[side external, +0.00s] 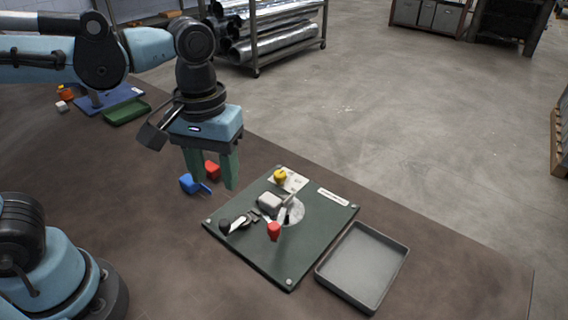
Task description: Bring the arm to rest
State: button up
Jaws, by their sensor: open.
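My gripper (213,170) hangs above the brown table with its two green fingers pointing down and apart. It is open with nothing between the fingers. It is left of and behind the dark green board (262,256). The fingers partly overlap a red block (212,169) and sit beside a blue block (188,184) in the picture; I cannot tell how high above them they are. My arm reaches in from the left edge.
A green tray (127,112) and blue board (85,100) lie at the back left. The table's (170,265) front middle is bare.

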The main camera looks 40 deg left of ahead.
jog(key=shift+r, duration=0.45)
jog(key=w+a+f+m+t, duration=0.2)
jog(key=a+f+m+t, duration=0.1)
jog(key=a+t, duration=0.4)
jog(key=shift+w+a+m, duration=0.4)
jog(key=shift+a+m, duration=0.4)
